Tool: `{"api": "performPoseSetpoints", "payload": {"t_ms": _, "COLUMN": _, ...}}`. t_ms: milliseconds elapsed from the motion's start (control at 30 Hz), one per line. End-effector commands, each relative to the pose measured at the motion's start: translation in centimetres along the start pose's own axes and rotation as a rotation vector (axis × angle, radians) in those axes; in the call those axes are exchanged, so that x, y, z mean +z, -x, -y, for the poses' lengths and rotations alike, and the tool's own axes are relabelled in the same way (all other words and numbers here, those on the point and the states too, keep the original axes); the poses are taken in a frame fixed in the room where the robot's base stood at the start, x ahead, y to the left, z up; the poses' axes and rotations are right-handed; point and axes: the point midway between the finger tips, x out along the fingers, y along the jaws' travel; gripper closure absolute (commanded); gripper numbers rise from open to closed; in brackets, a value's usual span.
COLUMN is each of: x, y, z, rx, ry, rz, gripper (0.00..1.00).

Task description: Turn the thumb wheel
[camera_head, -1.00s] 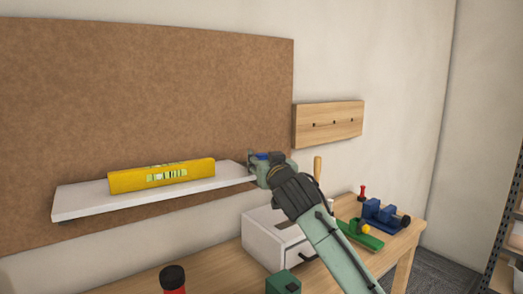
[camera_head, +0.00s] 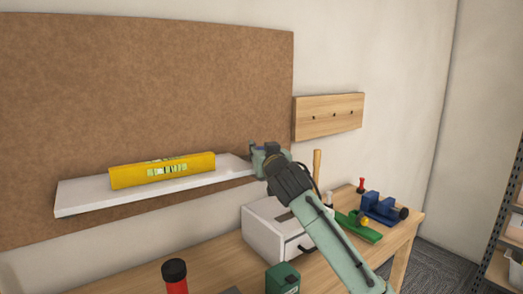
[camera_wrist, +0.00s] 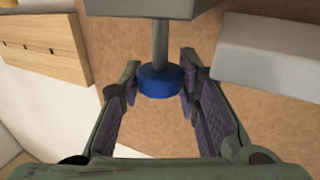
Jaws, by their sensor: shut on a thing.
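The blue thumb wheel (camera_wrist: 160,80) sits on the end of a grey shaft (camera_wrist: 160,38) that comes out of a pale grey block (camera_wrist: 150,8) in the wrist view. My gripper (camera_wrist: 159,85) has one finger on each side of the wheel and is shut on it. In the head view my gripper (camera_head: 258,160) is at the right end of the white shelf (camera_head: 80,197) and hides the wheel. A yellow level (camera_head: 130,178) lies on the shelf.
A wooden board with holes (camera_head: 330,112) hangs on the wall right of my gripper. Below are a white drawer box (camera_head: 262,238), a blue vise-like tool (camera_head: 383,208), a green tool (camera_head: 360,229) and a red bottle with a black cap (camera_head: 175,275) on the workbench.

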Motion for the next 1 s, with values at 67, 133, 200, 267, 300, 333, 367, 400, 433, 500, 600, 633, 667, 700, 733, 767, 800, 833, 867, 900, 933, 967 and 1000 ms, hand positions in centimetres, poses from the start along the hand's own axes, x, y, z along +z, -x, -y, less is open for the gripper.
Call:
{"api": "performPoseSetpoints", "payload": {"t_ms": 67, "x": 0.01, "y": 0.0, "z": -0.02, "rx": 0.0, "ry": 0.0, "rz": 0.0, "gripper": 0.82}}
{"api": "performPoseSetpoints", "payload": {"t_ms": 133, "x": 0.01, "y": 0.0, "z": -0.02, "rx": 0.0, "ry": 0.0, "rz": 0.0, "gripper": 0.87}}
{"api": "performPoseSetpoints", "payload": {"t_ms": 200, "x": 0.01, "y": 0.01, "z": -0.03, "rx": 0.0, "ry": 0.0, "rz": 0.0, "gripper": 0.91}}
{"api": "performPoseSetpoints", "payload": {"t_ms": 267, "x": 0.01, "y": 0.01, "z": -0.03, "rx": 0.0, "ry": 0.0, "rz": 0.0, "gripper": 0.95}}
{"api": "performPoseSetpoints", "payload": {"t_ms": 300, "x": 0.01, "y": 0.01, "z": -0.03, "rx": 0.0, "ry": 0.0, "rz": 0.0, "gripper": 0.98}}
{"api": "performPoseSetpoints", "payload": {"t_ms": 333, "x": 0.02, "y": 0.01, "z": -0.03, "rx": 0.001, "ry": 0.0, "rz": 0.0, "gripper": 0.98}}
{"api": "performPoseSetpoints", "payload": {"t_ms": 367, "x": 0.03, "y": 0.01, "z": -0.02, "rx": 0.001, "ry": 0.0, "rz": 0.0, "gripper": 0.98}}
{"api": "performPoseSetpoints", "payload": {"t_ms": 400, "x": 0.05, "y": 0.0, "z": 0.0, "rx": 0.003, "ry": 0.0, "rz": 0.0, "gripper": 0.98}}
{"api": "performPoseSetpoints", "payload": {"t_ms": 433, "x": 0.08, "y": 0.0, "z": 0.01, "rx": 0.005, "ry": 0.0, "rz": 0.0, "gripper": 0.98}}
{"api": "performPoseSetpoints", "payload": {"t_ms": 500, "x": 0.17, "y": 0.0, "z": 0.0, "rx": 0.016, "ry": -0.001, "rz": 0.0, "gripper": 0.98}}
{"api": "performPoseSetpoints", "payload": {"t_ms": 600, "x": 0.33, "y": -0.04, "z": 0.15, "rx": 0.043, "ry": -0.001, "rz": 0.0, "gripper": 0.98}}
{"api": "performPoseSetpoints", "payload": {"t_ms": 633, "x": 0.36, "y": -0.03, "z": 0.16, "rx": 0.056, "ry": -0.002, "rz": 0.0, "gripper": 0.98}}
{"api": "performPoseSetpoints", "payload": {"t_ms": 667, "x": 0.41, "y": -0.05, "z": 0.26, "rx": 0.068, "ry": -0.002, "rz": -0.001, "gripper": 0.98}}
{"api": "performPoseSetpoints", "payload": {"t_ms": 700, "x": 0.47, "y": -0.06, "z": 0.29, "rx": 0.09, "ry": -0.003, "rz": -0.001, "gripper": 0.98}}
{"api": "performPoseSetpoints", "payload": {"t_ms": 733, "x": 0.57, "y": -0.08, "z": 0.31, "rx": 0.108, "ry": -0.004, "rz": 0.0, "gripper": 0.98}}
{"api": "performPoseSetpoints", "payload": {"t_ms": 767, "x": 0.62, "y": -0.09, "z": 0.36, "rx": 0.127, "ry": -0.005, "rz": 0.0, "gripper": 0.98}}
{"api": "performPoseSetpoints", "payload": {"t_ms": 800, "x": 0.65, "y": -0.1, "z": 0.42, "rx": 0.154, "ry": -0.006, "rz": 0.0, "gripper": 0.98}}
{"api": "performPoseSetpoints", "payload": {"t_ms": 833, "x": 0.68, "y": -0.12, "z": 0.47, "rx": 0.175, "ry": -0.007, "rz": 0.001, "gripper": 0.98}}
{"api": "performPoseSetpoints", "payload": {"t_ms": 867, "x": 0.73, "y": -0.13, "z": 0.49, "rx": 0.198, "ry": -0.007, "rz": 0.002, "gripper": 0.98}}
{"api": "performPoseSetpoints", "payload": {"t_ms": 900, "x": 0.71, "y": -0.13, "z": 0.49, "rx": 0.23, "ry": -0.007, "rz": 0.002, "gripper": 0.98}}
{"api": "performPoseSetpoints", "payload": {"t_ms": 933, "x": 0.66, "y": -0.13, "z": 0.5, "rx": 0.254, "ry": -0.007, "rz": 0.002, "gripper": 0.98}}
{"api": "performPoseSetpoints", "payload": {"t_ms": 967, "x": 0.58, "y": -0.12, "z": 0.49, "rx": 0.277, "ry": -0.007, "rz": 0.002, "gripper": 0.98}}
{"api": "performPoseSetpoints", "payload": {"t_ms": 1000, "x": 0.51, "y": -0.11, "z": 0.43, "rx": 0.31, "ry": -0.005, "rz": 0.002, "gripper": 0.98}}
